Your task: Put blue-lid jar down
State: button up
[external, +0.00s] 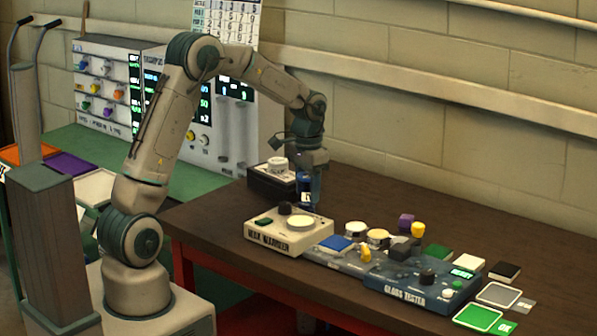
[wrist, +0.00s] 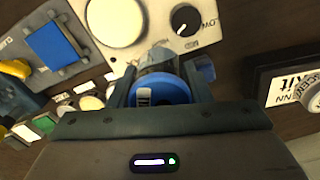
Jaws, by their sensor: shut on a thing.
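My gripper (external: 312,182) points down over the dark table (external: 365,195), behind the cream warmer box. It is shut on the blue-lid jar (external: 304,192), which shows as a small blue and white shape at the fingers. In the wrist view the jar's round blue lid (wrist: 163,90) sits between the two fingers (wrist: 165,93), with the clear jar body beyond it. The jar appears upright. The gripper partly hides it, and I cannot tell whether its base touches the table.
The cream warmer box (external: 288,232) with a round white plate stands in front of the jar. A dark box (external: 272,182) with a white knob is behind left. The glass tester (external: 420,287), jars and coloured pads fill the right front. Bare table lies behind them.

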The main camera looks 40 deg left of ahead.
jog(key=a, duration=0.5)
jog(key=shift+a, duration=0.3)
jog(key=shift+a+f, duration=0.1)
jog(key=shift+a, duration=0.2)
jog(key=a+f+b, duration=0.1)
jog(key=a, duration=0.4)
jog(key=a+f+n+b, duration=0.1)
jog(key=a+b, duration=0.1)
jog(key=a, duration=0.2)
jog(key=a+f+n+b, duration=0.1)
jog(key=a, duration=0.4)
jog(key=shift+s+a+f, duration=0.15)
jog(key=shift+a+f, duration=0.05)
jog(key=shift+a, duration=0.15)
jog(key=s+a+f+n, duration=0.1)
jog(key=s+a+f, duration=0.2)
jog(key=a, duration=0.6)
jog(key=s+a+f+n+b, duration=0.1)
jog(key=s+a+f, duration=0.2)
jog(key=a, duration=0.7)
jog(key=s+a+f+n+b, duration=0.1)
jog(key=s+a+f, duration=0.2)
jog(key=a, duration=0.6)
jog(key=shift+a+f, duration=0.15)
jog(key=shift+a, duration=0.2)
jog(key=shift+s+a+f, duration=0.15)
jog(key=shift+a+f, duration=0.2)
jog(key=shift+f, duration=1.9)
